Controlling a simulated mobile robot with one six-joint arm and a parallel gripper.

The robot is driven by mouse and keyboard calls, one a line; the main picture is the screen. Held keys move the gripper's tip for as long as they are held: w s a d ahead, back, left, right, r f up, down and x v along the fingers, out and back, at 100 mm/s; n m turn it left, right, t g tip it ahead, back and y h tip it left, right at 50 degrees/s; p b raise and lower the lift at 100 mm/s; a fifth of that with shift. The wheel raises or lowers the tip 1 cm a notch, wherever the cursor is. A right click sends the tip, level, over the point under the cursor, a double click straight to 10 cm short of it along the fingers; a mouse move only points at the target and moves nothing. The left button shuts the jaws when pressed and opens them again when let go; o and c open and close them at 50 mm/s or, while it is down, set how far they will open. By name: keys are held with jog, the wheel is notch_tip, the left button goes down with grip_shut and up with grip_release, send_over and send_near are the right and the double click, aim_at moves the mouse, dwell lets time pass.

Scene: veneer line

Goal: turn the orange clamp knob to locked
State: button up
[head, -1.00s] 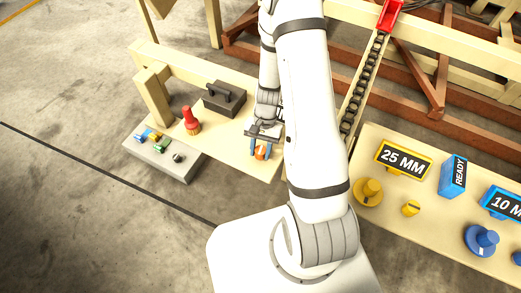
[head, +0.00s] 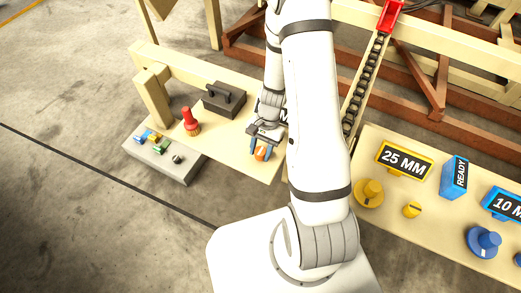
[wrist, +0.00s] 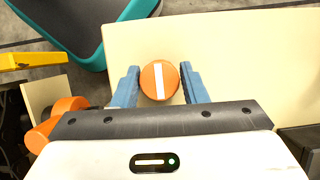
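The orange clamp knob (wrist: 160,80) is round with a white bar across its top. In the wrist view the bar runs nearly straight up and down. My gripper (wrist: 160,86) has its two blue fingers at the knob's left and right sides, with almost no gap visible. I cannot tell whether they press on it. In the head view the knob (head: 260,154) shows low between the fingers of my gripper (head: 261,149), at the right part of the pale worktop (head: 225,146). No locked marking can be read near the knob.
A dark box with a handle (head: 224,99) and a red-topped item (head: 191,122) stand left of my gripper. A grey tray (head: 166,164) holds several small coloured pieces. At right, a panel (head: 433,225) carries a 25 MM sign (head: 404,160) and yellow and blue knobs.

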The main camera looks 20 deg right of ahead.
jog(key=o, duration=0.4)
jog(key=shift+c, duration=0.2)
jog(key=p+v, duration=0.1)
jog(key=v, duration=0.6)
jog(key=shift+r, duration=0.35)
jog(key=shift+w+d, duration=0.1)
jog(key=s+a+r+n+t+h+p, duration=0.1)
jog(key=s+r+n+t+p, duration=0.1)
jog(key=r, duration=1.2)
jog(key=s+a+r+n+t+h+p, duration=0.1)
jog(key=s+r+n+p, duration=0.4)
jog(key=r, duration=0.9)
jog(key=shift+r+t+p, duration=0.2)
jog(key=shift+t+p, duration=0.1)
jog(key=shift+t, duration=0.2)
jog(key=s+r, duration=0.1)
jog(key=r, duration=0.1)
jog(key=s+r+n+t+p, duration=0.1)
jog(key=s+r, duration=0.1)
jog(key=s+r+n+h+p, duration=0.1)
jog(key=r, duration=0.1)
jog(key=shift+s+a+t, duration=0.1)
jog(key=shift+s+t, duration=0.2)
